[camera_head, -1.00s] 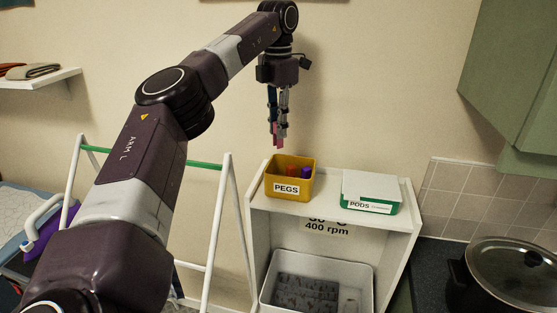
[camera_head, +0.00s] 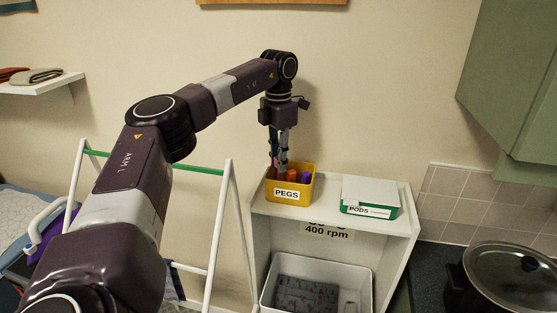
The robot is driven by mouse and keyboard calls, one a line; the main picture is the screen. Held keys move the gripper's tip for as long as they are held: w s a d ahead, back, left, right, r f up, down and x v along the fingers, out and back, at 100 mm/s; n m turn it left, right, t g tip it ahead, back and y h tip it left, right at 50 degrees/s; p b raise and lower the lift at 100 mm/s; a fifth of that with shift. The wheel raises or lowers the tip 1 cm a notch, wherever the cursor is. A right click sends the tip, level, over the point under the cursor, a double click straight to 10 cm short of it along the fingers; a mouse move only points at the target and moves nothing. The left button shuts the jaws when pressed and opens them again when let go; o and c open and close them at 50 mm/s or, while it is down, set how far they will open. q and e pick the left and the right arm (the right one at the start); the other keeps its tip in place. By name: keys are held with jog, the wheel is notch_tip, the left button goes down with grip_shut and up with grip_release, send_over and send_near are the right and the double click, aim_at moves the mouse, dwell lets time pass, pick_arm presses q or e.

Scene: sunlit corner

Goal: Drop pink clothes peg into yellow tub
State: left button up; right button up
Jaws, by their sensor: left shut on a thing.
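The yellow tub (camera_head: 308,190), labelled PEGS, stands on the left of the white cabinet top (camera_head: 330,213). An orange peg (camera_head: 292,173) and a purple peg (camera_head: 305,177) show inside it. My left gripper (camera_head: 279,168) points straight down with its fingertips at the tub's opening, over its left part. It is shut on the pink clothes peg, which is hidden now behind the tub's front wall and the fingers. Whether the peg touches the tub's floor cannot be seen. My right gripper is not in view.
A green and white box (camera_head: 370,196) labelled PODS stands right of the tub. A grey bin (camera_head: 363,277) sits in the cabinet below. A white drying rack (camera_head: 222,225) with a green bar stands left. A lidded pot (camera_head: 510,275) is at right.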

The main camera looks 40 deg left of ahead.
pick_arm(q)
jog(key=shift+f, duration=0.15)
jog(key=shift+f, duration=0.4)
jog(key=o, duration=0.7)
jog(key=shift+o, duration=0.2)
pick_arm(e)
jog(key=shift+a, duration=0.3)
pick_arm(q)
jog(key=shift+r, duration=0.15)
jog(key=shift+r, duration=0.35)
notch_tip(320, 180, up, 5)
jog(key=shift+w+f+b, duration=0.1)
jog(key=shift+b, duration=0.85)
notch_tip(320, 180, up, 6)
jog(key=shift+r, duration=0.75)
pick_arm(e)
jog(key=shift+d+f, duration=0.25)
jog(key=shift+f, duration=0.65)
